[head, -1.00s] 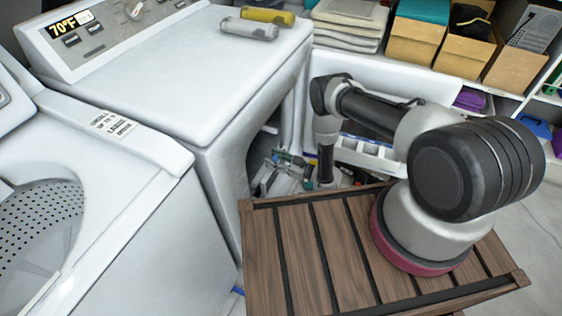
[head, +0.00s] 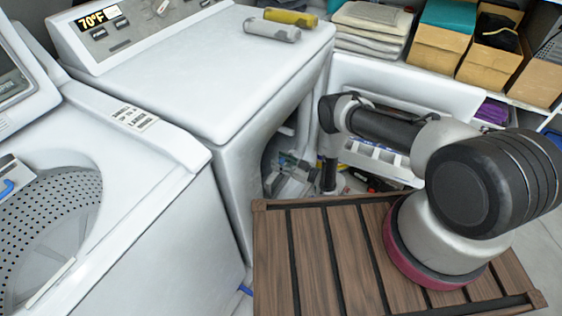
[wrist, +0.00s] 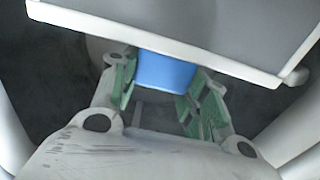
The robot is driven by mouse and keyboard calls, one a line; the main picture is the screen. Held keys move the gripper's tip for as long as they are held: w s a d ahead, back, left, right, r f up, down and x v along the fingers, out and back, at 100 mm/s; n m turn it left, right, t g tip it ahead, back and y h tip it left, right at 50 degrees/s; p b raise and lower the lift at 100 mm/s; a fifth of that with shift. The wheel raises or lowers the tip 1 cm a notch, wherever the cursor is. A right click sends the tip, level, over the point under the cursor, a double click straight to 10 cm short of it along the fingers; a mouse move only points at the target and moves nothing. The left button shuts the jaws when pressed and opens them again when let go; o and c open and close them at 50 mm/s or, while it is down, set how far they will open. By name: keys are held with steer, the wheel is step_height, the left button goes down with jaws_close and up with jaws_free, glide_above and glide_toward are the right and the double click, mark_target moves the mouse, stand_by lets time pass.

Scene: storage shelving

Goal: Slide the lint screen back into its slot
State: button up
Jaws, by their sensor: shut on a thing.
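My gripper (wrist: 162,98) has green-padded fingers on both sides of a blue tab (wrist: 166,70) in the wrist view and is shut on it. The tab sits at the edge of a flat grey panel with a pale frame (wrist: 150,38), which looks like the lint screen. The panel lies tilted across the top of the view and its far part is cut off. In the head view my gripper (head: 288,166) is small, low by the open front of the white dryer (head: 230,85). The screen is not clear there, and I cannot make out its slot.
A washer (head: 150,165) with an open perforated drum stands left of the dryer. Yellow (head: 291,17) and grey (head: 272,31) rolled items lie on the dryer top. The open white door (head: 420,88) is behind my arm. Shelves with towels (head: 370,28) and boxes stand behind.

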steer(key=o, duration=1.4)
steer(key=shift+o, duration=0.2)
steer(key=shift+d, duration=0.15)
steer(key=v, duration=1.1)
steer(key=shift+s+d, duration=0.25)
steer(key=shift+s, duration=0.05)
